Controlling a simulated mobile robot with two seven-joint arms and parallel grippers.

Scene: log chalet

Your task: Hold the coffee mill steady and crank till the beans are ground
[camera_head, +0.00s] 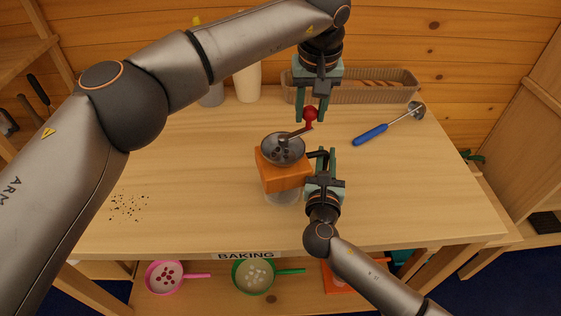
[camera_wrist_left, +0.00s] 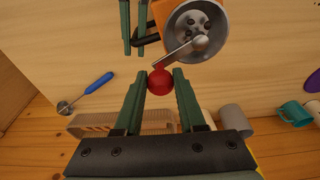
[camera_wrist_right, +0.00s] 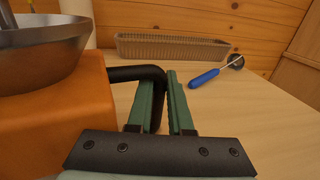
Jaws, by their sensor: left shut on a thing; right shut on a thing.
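The coffee mill has an orange body (camera_head: 283,172), a metal hopper (camera_head: 276,152) with several dark beans in it, and a clear base (camera_head: 283,196). It stands upright on the table. A crank arm (camera_head: 295,132) runs from the hopper's middle to a red knob (camera_head: 311,114). My left gripper (camera_head: 311,116) is shut on the red knob, which shows between its fingers in the left wrist view (camera_wrist_left: 160,82). My right gripper (camera_head: 326,156) is shut on the black side handle (camera_wrist_right: 140,73) of the mill. The inside of the base is hard to make out.
A wicker basket (camera_head: 365,88) with bread stands at the back. A blue-handled tool (camera_head: 372,134) lies to the right of the mill. Dark crumbs (camera_head: 128,207) lie at the left. Pink (camera_head: 163,277) and green (camera_head: 253,275) pans sit on the shelf below.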

